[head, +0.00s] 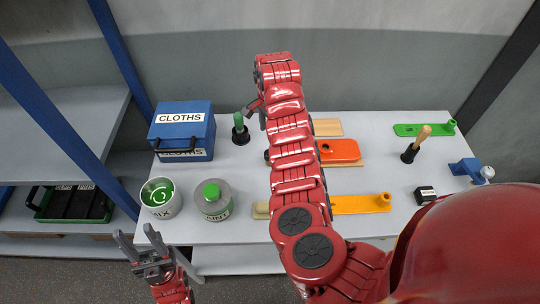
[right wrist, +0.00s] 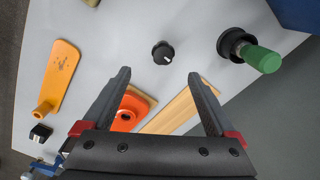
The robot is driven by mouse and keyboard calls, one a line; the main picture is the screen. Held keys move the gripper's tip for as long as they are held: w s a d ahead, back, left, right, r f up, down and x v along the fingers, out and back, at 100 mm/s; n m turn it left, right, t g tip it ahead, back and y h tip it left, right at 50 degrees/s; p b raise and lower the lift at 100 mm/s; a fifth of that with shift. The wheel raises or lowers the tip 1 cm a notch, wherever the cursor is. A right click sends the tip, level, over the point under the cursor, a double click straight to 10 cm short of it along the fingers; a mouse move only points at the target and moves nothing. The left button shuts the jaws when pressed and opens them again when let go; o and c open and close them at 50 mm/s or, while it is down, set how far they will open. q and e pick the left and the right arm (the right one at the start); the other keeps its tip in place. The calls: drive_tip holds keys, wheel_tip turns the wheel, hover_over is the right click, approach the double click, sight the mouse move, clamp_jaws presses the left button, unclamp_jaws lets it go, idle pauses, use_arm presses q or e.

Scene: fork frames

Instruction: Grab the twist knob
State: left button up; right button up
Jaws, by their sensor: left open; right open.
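The twist knob (right wrist: 162,53) is a small black round knob with a white pointer line, on the grey table. In the right wrist view it lies beyond and between the fingertips of my right gripper (right wrist: 159,76), which is open and empty, apart from the knob. In the head view my right arm covers most of that area, and only a dark edge, likely the knob, shows beside it. My left gripper (head: 147,254) is open and empty in front of the table's front left edge.
A green-handled tool in a black base (head: 240,130) stands near the knob. Blue CLOTHS box (head: 181,122), MIX pot (head: 160,198) and PAINT jar (head: 213,203) are at left. Orange plate (head: 340,150), yellow plate (head: 362,204) and wooden-handled tool (head: 415,145) are right of my arm.

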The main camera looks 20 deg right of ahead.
wheel_tip(320, 180, down, 8)
drive_tip(key=b, duration=0.3)
drive_tip(key=shift+w, duration=0.1)
drive_tip(key=shift+f+p, duration=0.3)
drive_tip(key=shift+p, duration=0.2)
drive_tip(key=shift+w+d+f+p, duration=0.1)
drive_tip(key=shift+w+f+p, duration=0.1)
drive_tip(key=shift+f+p, duration=0.55)
drive_tip(key=shift+w+f, duration=0.1)
drive_tip(key=shift+f, duration=1.4)
clamp_jaws()
